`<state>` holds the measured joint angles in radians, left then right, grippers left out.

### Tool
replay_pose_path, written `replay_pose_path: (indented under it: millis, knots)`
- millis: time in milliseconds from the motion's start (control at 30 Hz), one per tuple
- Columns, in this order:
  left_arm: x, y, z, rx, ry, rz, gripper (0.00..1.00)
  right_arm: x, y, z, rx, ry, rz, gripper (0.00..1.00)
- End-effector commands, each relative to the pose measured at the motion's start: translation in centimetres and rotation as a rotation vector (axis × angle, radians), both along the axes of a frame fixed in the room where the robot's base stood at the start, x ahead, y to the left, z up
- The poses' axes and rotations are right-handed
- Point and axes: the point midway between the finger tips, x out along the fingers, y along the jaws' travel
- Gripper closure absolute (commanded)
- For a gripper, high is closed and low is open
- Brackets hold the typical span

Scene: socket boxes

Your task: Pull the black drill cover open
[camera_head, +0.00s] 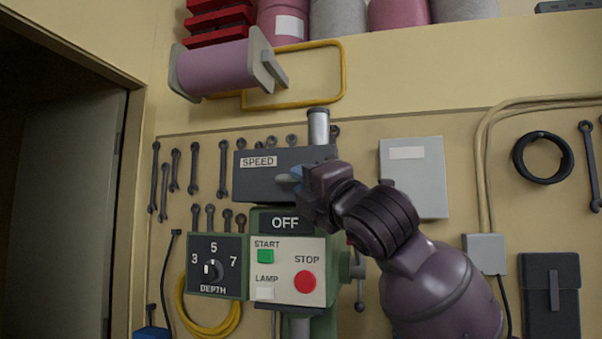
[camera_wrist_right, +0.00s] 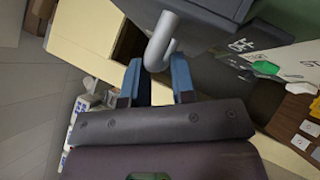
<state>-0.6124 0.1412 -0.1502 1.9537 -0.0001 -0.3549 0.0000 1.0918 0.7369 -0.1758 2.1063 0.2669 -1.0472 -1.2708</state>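The black drill cover (camera_head: 283,172), a dark box lettered SPEED, sits at the top of the green drill (camera_head: 340,262) and looks closed. My right gripper (camera_head: 290,180) is at the cover's front right part, and my arm hides that end. In the right wrist view, a grey curved handle (camera_wrist_right: 161,42) reaches between the blue fingertips of my right gripper (camera_wrist_right: 158,70). The fingers stand apart with the handle's end between them. I cannot tell whether either finger touches it. The cover's dark face also shows there (camera_wrist_right: 205,55). My left gripper is not in view.
Below the cover are an OFF display (camera_head: 285,222), a START/STOP panel (camera_head: 290,272) and a DEPTH dial box (camera_head: 214,266). Wrenches hang on the wall board to the left. A grey wall box (camera_head: 414,180) is at the right, and a purple roll (camera_head: 215,70) is above.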

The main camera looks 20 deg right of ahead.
Motion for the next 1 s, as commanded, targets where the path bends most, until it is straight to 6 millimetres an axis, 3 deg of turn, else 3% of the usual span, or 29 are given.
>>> replay_pose_path:
  millis: [467,633,1000]
  knots:
    - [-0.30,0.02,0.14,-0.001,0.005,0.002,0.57,1.10,0.35,0.47,0.000,-0.001,0.000,0.76]
    - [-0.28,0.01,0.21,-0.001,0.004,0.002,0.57,1.10,0.34,0.47,0.000,-0.001,0.000,1.00]
    - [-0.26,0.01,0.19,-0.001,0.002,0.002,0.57,1.00,0.51,0.43,0.001,0.000,-0.009,1.00]
